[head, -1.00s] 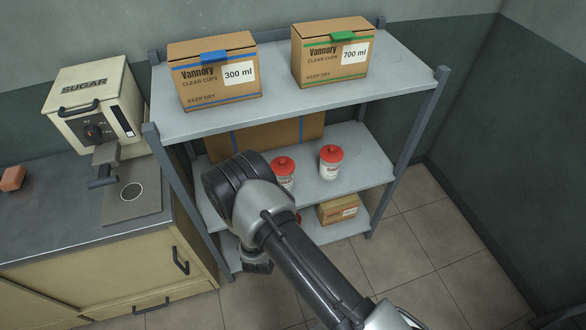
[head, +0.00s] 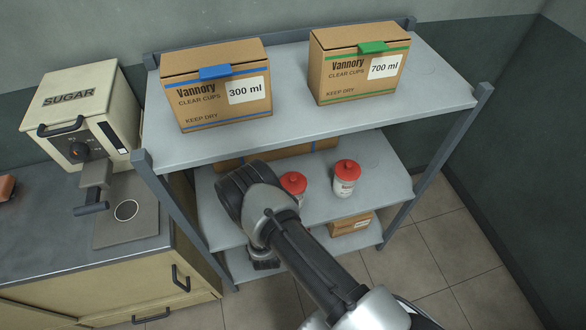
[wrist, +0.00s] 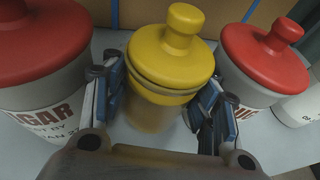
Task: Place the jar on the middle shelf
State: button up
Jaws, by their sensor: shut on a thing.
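My gripper (wrist: 160,96) is shut on a jar with a yellow knobbed lid (wrist: 172,52), its fingers on either side just below the lid. The jar looks upright over the middle shelf (head: 330,208); whether its base touches cannot be told. In the wrist view it stands between a red-lidded jar marked SUGAR (wrist: 40,92) on the left and another red-lidded jar (wrist: 258,62) on the right. In the head view my arm hides the gripper and the yellow-lidded jar; two red-lidded jars show, one partly hidden (head: 294,184) and one clear (head: 346,178).
The top shelf (head: 295,100) carries two cup boxes, one 300 ml (head: 215,95) and one 700 ml (head: 355,75). A large box (head: 320,146) stands at the back of the middle shelf. A small box (head: 350,224) is below. The middle shelf's right end is clear.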

jog(key=w+b, duration=0.1)
jog(key=w, duration=0.4)
jog(key=w+b, duration=0.2)
jog(key=w, duration=0.4)
jog(key=w+a+b, duration=0.1)
jog(key=w+b, duration=0.1)
jog(key=w, duration=0.4)
jog(key=shift+w+a, duration=0.1)
jog(key=shift+w, duration=0.15)
jog(key=shift+s+f+b, duration=0.1)
jog(key=shift+f+b, duration=0.75)
jog(key=shift+f, duration=0.85)
jog(key=shift+f, duration=0.15)
jog(key=o, duration=1.4)
jog(key=shift+c, duration=0.2)
